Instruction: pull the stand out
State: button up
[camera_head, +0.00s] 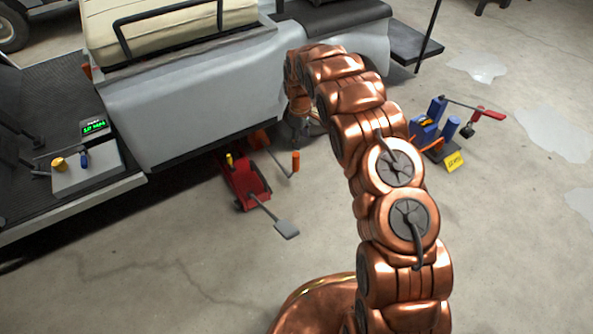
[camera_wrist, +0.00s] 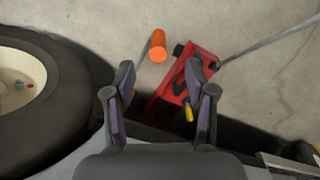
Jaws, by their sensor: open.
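A grey rod with an orange grip (camera_head: 295,161) sticks out from under the cart's side; its inner end meets an orange part (camera_head: 259,139) at the cart's lower edge. I take this to be the stand, but its body is mostly hidden. The orange grip (camera_wrist: 158,44) also shows in the wrist view, just beyond my fingertips. My gripper (camera_wrist: 160,68) is open and empty, pointing down beside the cart. The red jack (camera_head: 247,182) stands left of the rod, partly under the cart. In the wrist view the red jack (camera_wrist: 197,66) lies behind my right finger.
The pale cart (camera_head: 190,95) blocks the far side, and its wheel (camera_wrist: 30,85) is close on the left in the wrist view. A blue device (camera_head: 426,129) stands at right.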

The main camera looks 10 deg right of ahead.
jog(key=b, duration=0.2)
send_over(296, 162)
jog(key=w, duration=0.1)
jog(key=shift+n, duration=0.4)
jog(key=f, duration=0.7)
jog(key=shift+w+d, duration=0.15)
jog(key=shift+d, duration=0.15)
jog(key=shift+f+b, duration=1.25)
jog(key=shift+f, duration=2.6)
grip_shut()
